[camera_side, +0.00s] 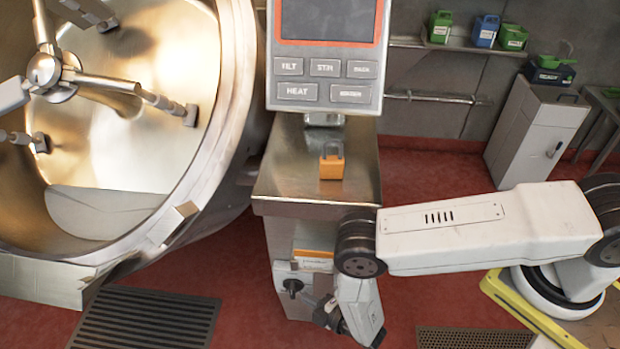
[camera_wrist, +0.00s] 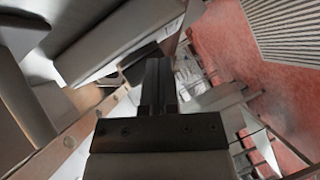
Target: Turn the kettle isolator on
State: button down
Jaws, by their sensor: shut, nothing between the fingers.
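The kettle isolator (camera_side: 293,287) is a grey box with a dark rotary handle, low on the front of the metal pedestal. An orange label sits above it. I cannot make out the handle's exact setting. My gripper (camera_side: 324,311) is just right of the handle, close to it; whether they touch I cannot tell. In the wrist view my gripper's dark fingers (camera_wrist: 159,75) are together with nothing between them. A dark shape (camera_wrist: 140,65) lies just left of the fingertips, too blurred to name.
An orange padlock (camera_side: 331,162) stands on the pedestal top (camera_side: 275,170), below the control panel (camera_side: 325,90). The large open kettle (camera_side: 215,140) fills the left. A floor grate (camera_side: 145,318) lies below it. A white cabinet (camera_side: 530,130) stands at the back right.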

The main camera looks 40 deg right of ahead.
jog(key=shift+w+a, duration=0.25)
jog(key=shift+a, duration=0.05)
jog(key=shift+w+a+r, duration=0.3)
jog(key=shift+w+a, duration=0.35)
jog(key=shift+a, duration=0.1)
jog(key=s+a, duration=0.2)
jog(key=shift+s+f, duration=0.1)
jog(key=shift+s, duration=0.25)
dwell(0.6)
jog(key=shift+s, duration=0.1)
jog(key=shift+v, duration=2.9)
